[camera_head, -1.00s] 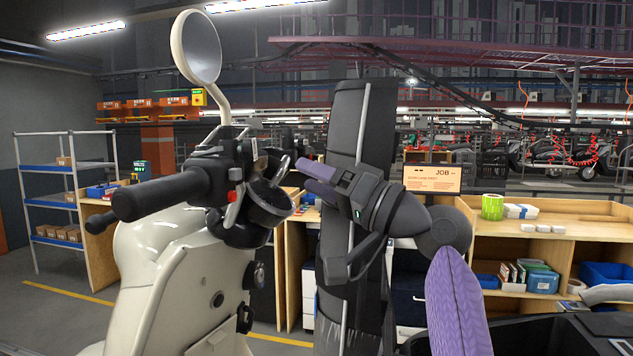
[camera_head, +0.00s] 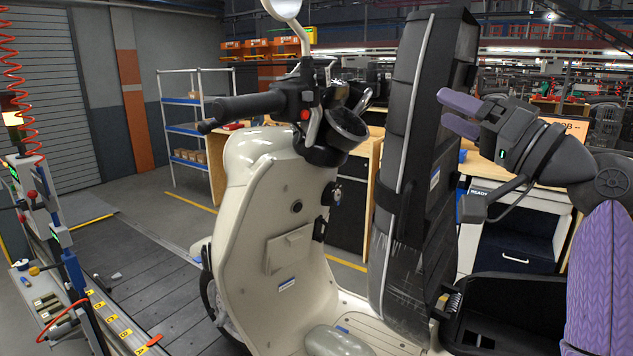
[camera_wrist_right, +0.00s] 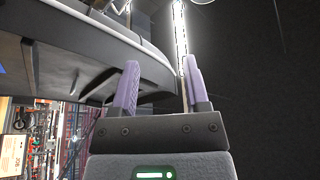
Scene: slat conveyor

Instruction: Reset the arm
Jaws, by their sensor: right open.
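My right gripper (camera_head: 452,113) comes in from the right in the head view, with purple fingers pointing left toward a tall black upright panel. The fingers are apart with nothing between them. In the right wrist view the same gripper (camera_wrist_right: 160,85) shows two spread purple fingers with an empty gap. A dark curved edge lies close beside the left finger there; I cannot tell whether they touch. My right arm has a purple padded sleeve (camera_head: 606,280). My left gripper is not in view.
A cream scooter (camera_head: 275,200) with handlebar and mirror stands just left of the black upright panel (camera_head: 425,130). A slatted conveyor floor (camera_head: 150,290) runs at the lower left. A blue-shelved rack (camera_head: 185,130) stands behind. A workbench with drawers (camera_head: 520,235) is behind my right arm.

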